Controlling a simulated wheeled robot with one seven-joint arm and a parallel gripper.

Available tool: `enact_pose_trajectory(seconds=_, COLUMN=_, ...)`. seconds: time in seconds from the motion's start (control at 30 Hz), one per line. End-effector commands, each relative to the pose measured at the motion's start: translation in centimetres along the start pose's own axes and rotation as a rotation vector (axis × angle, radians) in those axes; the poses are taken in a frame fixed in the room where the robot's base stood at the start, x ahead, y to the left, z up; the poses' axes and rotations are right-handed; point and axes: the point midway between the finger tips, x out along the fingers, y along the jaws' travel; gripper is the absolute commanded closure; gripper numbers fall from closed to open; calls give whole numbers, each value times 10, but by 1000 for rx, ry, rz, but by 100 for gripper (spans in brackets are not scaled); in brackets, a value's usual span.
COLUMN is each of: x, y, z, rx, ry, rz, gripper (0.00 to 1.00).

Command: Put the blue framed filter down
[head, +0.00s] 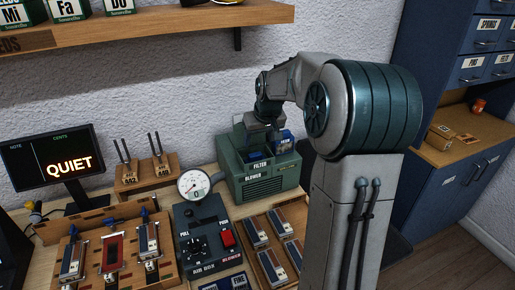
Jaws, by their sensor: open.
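The green blower box (264,178), labelled FILTER and BLOWER, stands on the bench against the wall. A blue-edged piece (284,143) sits at the right of its top, and another dark blue piece (257,158) shows at its front above the FILTER label. I cannot tell for sure which is the blue framed filter. My gripper (264,132) is over the top of the blower, close beside these pieces, with its jaws open. The fingertips are small and partly hidden, so contact cannot be made out.
The air box (205,240) with its round gauge (194,184) stands in front of the blower. Wooden trays of reed pieces (272,250) lie at the front. A monitor reading QUIET (55,160) is at left. A shelf (150,30) hangs above; blue cabinets (470,190) stand right.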

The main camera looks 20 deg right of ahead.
Motion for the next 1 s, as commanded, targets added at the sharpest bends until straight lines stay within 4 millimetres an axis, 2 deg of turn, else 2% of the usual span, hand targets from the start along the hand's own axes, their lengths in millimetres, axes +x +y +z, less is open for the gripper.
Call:
enact_pose_trajectory(seconds=0.1, x=-21, y=0, z=0, rx=-1, ry=3, rz=2, gripper=37)
enact_pose_trajectory(seconds=0.3, x=-39, y=-2, z=2, rx=-2, ry=-1, rz=1, gripper=37)
enact_pose_trajectory(seconds=0.37, x=-44, y=-8, z=6, rx=-6, ry=-6, rz=5, gripper=37)
enact_pose_trajectory(seconds=0.47, x=-54, y=-27, z=24, rx=-21, ry=-23, rz=18, gripper=37)
enact_pose_trajectory(seconds=0.57, x=-68, y=-52, z=56, rx=-35, ry=-44, rz=38, gripper=37)
enact_pose_trajectory(seconds=0.7, x=-88, y=-83, z=114, rx=-40, ry=-68, rz=56, gripper=37)
enact_pose_trajectory(seconds=0.9, x=-105, y=-110, z=200, rx=-31, ry=-90, rz=45, gripper=37)
enact_pose_trajectory(seconds=1.0, x=-107, y=-118, z=236, rx=-23, ry=-98, rz=28, gripper=37)
